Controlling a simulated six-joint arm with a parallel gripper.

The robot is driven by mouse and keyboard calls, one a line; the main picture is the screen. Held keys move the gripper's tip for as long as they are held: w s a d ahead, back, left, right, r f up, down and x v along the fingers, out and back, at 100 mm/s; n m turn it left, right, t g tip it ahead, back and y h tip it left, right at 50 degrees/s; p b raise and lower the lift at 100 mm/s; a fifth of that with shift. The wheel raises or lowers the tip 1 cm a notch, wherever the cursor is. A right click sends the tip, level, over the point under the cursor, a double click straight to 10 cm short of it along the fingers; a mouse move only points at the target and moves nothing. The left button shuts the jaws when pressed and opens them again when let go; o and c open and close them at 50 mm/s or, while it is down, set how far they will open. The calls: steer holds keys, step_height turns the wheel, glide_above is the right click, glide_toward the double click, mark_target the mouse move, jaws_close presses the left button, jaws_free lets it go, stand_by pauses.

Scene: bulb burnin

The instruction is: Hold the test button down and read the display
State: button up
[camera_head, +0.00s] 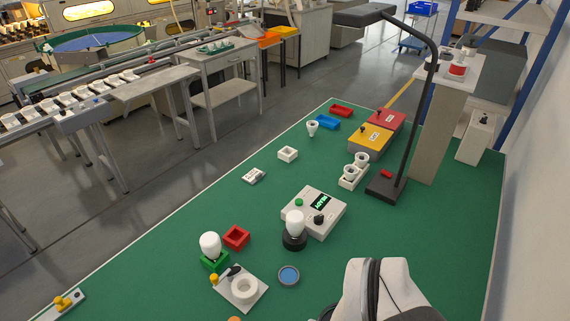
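A white tester box (328,205) stands on the green table near the middle. A small dark display (320,201) on its top shows green letters that look like "READY", though they are small and tilted. A green button (299,202) sits left of the display, and a black knob or button (319,220) sits below it. No label shows which is the test button. A white bulb (295,222) stands upright in a black round socket (295,242) at the box's front. White and black parts of my arm show at the bottom right; my gripper's fingers are not visible.
Another white bulb (210,245) stands in a green holder (214,262), beside a red open box (236,237). A white plate with a ring (245,288) and a blue-topped disc (289,275) lie in front. A black lamp (385,188) stands behind right.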

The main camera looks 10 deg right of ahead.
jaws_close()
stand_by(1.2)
